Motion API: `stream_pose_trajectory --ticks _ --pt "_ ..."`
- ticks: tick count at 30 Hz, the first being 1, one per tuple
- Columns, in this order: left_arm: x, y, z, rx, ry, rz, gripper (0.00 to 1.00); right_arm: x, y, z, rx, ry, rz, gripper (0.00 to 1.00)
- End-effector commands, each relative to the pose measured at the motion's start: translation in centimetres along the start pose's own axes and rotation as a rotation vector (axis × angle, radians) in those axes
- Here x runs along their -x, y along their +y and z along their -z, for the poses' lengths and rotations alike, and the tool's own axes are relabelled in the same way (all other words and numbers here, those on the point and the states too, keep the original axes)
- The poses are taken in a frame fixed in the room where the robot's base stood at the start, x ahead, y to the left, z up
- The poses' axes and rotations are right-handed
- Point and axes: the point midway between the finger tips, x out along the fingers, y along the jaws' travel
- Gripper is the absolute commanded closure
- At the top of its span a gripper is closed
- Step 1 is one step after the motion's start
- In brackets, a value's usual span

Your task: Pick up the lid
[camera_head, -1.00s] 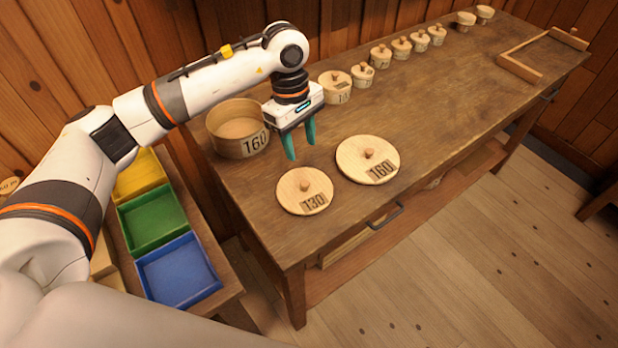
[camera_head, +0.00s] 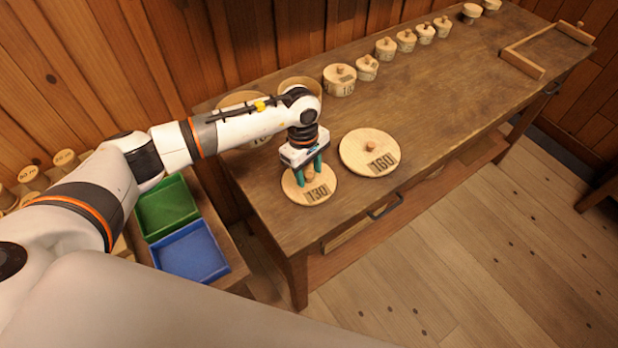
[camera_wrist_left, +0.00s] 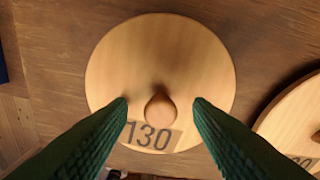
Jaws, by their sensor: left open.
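The round wooden lid marked 130 (camera_head: 318,194) lies flat on the table near its front left corner. In the left wrist view the same lid (camera_wrist_left: 160,60) fills the middle, with its round knob (camera_wrist_left: 160,109) between my fingers. My left gripper (camera_head: 309,178) is over this lid, its green fingers open on either side of the knob; in the wrist view the fingertips (camera_wrist_left: 160,103) stand clear of it. A larger lid marked 160 (camera_head: 365,160) lies flat to the right, and its edge (camera_wrist_left: 292,120) shows in the wrist view. My right gripper is not in view.
Two open round boxes, one at the left (camera_head: 232,104) and one behind my arm (camera_head: 290,84), are partly hidden. Several small lidded boxes (camera_head: 340,82) stand along the back edge. A wooden frame (camera_head: 522,64) lies far right. Green (camera_head: 165,207) and blue (camera_head: 190,252) trays sit left of the table.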

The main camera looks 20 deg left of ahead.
Motion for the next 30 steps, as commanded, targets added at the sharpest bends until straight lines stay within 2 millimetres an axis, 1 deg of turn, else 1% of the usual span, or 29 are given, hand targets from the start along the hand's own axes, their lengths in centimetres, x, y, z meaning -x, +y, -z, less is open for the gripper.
stream_pose_trajectory --ticks 5,12,13,14,20,23,26,30 --pt "0.0 0.0 0.0 0.0 0.0 0.001 0.54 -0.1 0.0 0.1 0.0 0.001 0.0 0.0" --pt "0.0 0.0 0.0 0.0 0.0 0.001 0.93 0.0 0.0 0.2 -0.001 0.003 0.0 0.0" --pt "0.0 0.0 0.0 0.0 0.0 0.001 0.98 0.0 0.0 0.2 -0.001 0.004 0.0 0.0" --pt "0.0 0.0 0.0 0.0 0.0 0.001 1.0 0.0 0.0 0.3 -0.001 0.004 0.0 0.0" --pt "0.1 -0.1 0.0 0.0 0.0 0.002 1.0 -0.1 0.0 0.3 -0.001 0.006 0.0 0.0" --pt "0.5 -0.1 0.0 -0.001 0.0 0.004 1.0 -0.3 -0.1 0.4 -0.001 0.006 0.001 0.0" --pt "1.8 -0.1 0.1 -0.002 -0.001 0.006 1.0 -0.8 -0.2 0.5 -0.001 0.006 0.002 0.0" --pt "4.6 -0.2 0.4 -0.002 -0.003 0.008 1.0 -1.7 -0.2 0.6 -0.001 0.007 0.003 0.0"
